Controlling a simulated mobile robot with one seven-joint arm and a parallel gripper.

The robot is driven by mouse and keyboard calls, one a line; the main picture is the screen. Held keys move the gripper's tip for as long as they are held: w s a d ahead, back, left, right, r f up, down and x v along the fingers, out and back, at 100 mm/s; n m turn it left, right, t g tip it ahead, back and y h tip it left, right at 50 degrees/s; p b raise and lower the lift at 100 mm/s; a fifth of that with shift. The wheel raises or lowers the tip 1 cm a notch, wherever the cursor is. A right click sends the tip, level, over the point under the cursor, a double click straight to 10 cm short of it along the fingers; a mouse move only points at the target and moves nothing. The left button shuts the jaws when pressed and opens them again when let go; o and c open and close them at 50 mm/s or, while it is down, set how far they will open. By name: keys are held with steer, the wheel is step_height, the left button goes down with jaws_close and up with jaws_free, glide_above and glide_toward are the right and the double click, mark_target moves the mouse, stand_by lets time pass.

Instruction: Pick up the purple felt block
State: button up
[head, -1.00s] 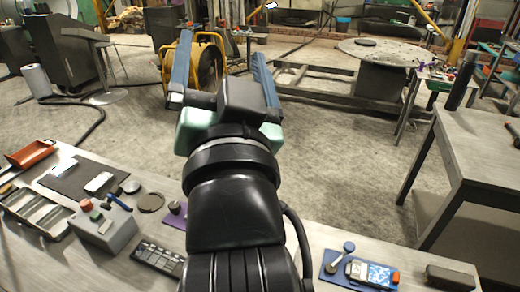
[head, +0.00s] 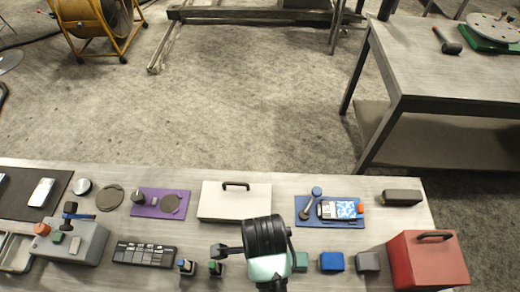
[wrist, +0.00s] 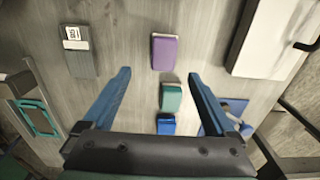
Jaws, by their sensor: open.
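The purple felt block (wrist: 164,52) lies on the table in the wrist view, ahead of my fingertips in the picture and roughly centred between their lines. In the head view I cannot see it; my arm covers that part of the table. My gripper (wrist: 158,74) is open and empty, with its two blue fingers spread wide on either side of a green block (wrist: 171,97) and a blue block (wrist: 166,124) in the picture. The fingers appear above the table, apart from the blocks. In the head view my fingers are hard to make out.
The green block (head: 300,262), blue block (head: 332,262) and a grey block (head: 368,262) stand in a row right of my arm. A red box (head: 428,262) stands at the right end. A white lidded box (head: 235,200) is behind. A keypad (head: 145,254) lies left.

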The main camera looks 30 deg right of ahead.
steer(key=shift+w+a+f+p, duration=0.1)
steer(key=shift+w+f+p, duration=0.1)
steer(key=shift+f, duration=1.85)
steer(key=shift+w+f+p, duration=0.2)
steer(key=shift+f, duration=1.8)
jaws_close()
step_height(320, 180, up, 10)
steer(key=shift+r, duration=0.1)
